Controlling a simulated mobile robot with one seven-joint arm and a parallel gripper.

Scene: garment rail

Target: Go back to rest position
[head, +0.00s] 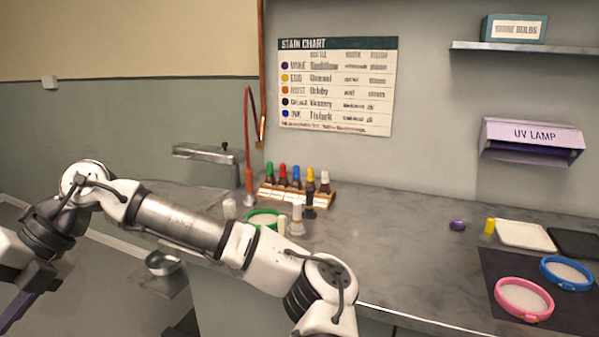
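My arm reaches across the lower left of the head view, bent at a joint near the left and at another near the bottom middle. Its left end runs to the picture's left edge, where a dark part and a purple-grey strip show. I cannot make out gripper fingers there, nor whether anything is held.
A grey counter (391,236) holds a rack of capped bottles (297,196), a green-rimmed hoop (264,216) and a purple item (457,225). Pink (524,299) and blue (567,273) hoops lie on a dark mat (497,264). A UV lamp (532,136) hangs above.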

